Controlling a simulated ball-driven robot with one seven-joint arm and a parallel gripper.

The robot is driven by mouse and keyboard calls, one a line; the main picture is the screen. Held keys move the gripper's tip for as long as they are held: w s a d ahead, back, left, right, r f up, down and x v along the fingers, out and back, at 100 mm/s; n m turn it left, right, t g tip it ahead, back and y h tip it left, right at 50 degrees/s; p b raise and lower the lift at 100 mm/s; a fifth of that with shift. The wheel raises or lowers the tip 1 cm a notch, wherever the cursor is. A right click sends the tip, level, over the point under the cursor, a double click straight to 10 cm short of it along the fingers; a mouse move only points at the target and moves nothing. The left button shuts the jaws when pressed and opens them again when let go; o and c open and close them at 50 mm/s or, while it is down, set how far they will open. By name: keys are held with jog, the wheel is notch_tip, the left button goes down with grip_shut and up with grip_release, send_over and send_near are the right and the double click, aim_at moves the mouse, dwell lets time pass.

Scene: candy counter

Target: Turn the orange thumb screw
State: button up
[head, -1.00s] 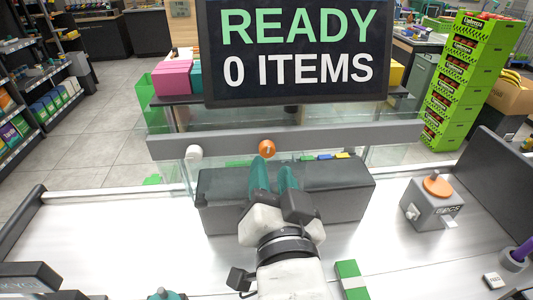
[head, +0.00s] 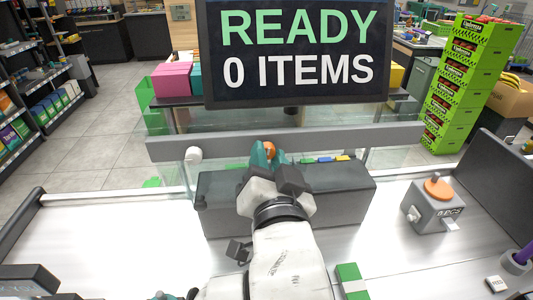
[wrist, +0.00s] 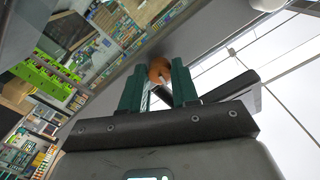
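The orange thumb screw (head: 269,148) sits on the front face of the long grey bar, partly covered by my fingers in the head view. In the wrist view the orange thumb screw (wrist: 159,71) shows between the tips of my two teal fingers, with a pale slot or tab on it. My gripper (head: 264,156) reaches up to the bar with one finger on each side of the screw. In the wrist view my gripper (wrist: 159,82) has its fingers apart. I cannot tell whether either finger touches the screw.
The grey bar (head: 380,135) also carries a white knob (head: 193,155) to the left. A dark grey block (head: 340,195) lies below my gripper. A grey box (head: 432,210) with an orange top knob stands right.

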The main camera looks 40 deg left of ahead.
jog(key=shift+c, duration=1)
jog(key=shift+m+b, duration=0.35)
jog(key=shift+m, duration=1.15)
jog(key=shift+f, duration=0.1)
jog(key=shift+m, duration=0.5)
jog(key=shift+m+b, duration=0.3)
jog(key=shift+m, duration=0.6)
jog(key=shift+m+b, duration=0.4)
jog(key=shift+m, duration=1.1)
